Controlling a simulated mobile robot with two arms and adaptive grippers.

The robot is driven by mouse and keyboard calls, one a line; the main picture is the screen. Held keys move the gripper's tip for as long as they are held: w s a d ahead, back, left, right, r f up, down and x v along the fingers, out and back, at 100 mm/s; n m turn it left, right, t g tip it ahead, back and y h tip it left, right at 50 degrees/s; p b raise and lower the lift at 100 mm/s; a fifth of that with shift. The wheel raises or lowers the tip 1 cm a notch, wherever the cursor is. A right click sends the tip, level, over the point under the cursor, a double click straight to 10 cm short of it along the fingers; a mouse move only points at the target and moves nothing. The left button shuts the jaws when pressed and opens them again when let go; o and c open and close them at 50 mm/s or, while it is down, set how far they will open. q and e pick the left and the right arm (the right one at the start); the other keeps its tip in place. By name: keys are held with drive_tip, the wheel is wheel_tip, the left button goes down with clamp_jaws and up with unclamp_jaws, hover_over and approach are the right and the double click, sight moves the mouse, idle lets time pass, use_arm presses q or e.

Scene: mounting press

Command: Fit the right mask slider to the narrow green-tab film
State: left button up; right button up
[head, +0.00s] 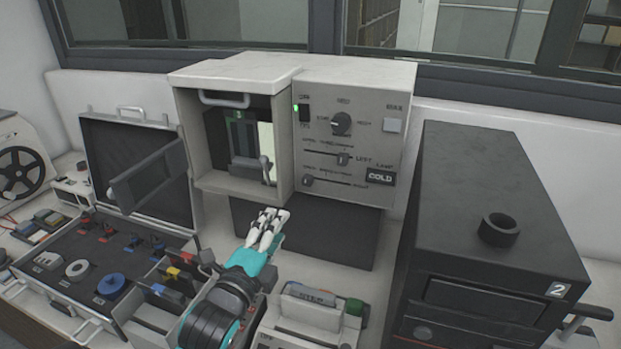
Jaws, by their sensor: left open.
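The mounting press (290,130) stands at the back middle with its left chamber open. On its front panel are two horizontal sliders. My left gripper (271,216) is open and empty, below the chamber and apart from the slider. My right gripper is out of view.
An open case (95,268) with coloured parts lies at the left. A small pale device (305,318) is in front.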

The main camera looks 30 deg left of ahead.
use_arm(q)
drive_tip(key=w, duration=0.1)
drive_tip(key=p, duration=0.3)
approach(306, 184)
drive_tip(key=x, duration=0.5)
drive_tip(key=shift+a+r, duration=0.1)
drive_tip(key=shift+r, duration=0.15)
drive_tip(key=x, duration=0.3)
drive_tip(key=shift+w+f, duration=0.15)
drive_tip(key=shift+w, duration=0.1)
drive_tip(key=shift+w+a, duration=0.1)
drive_tip(key=shift+w, duration=0.15)
clamp_jaws()
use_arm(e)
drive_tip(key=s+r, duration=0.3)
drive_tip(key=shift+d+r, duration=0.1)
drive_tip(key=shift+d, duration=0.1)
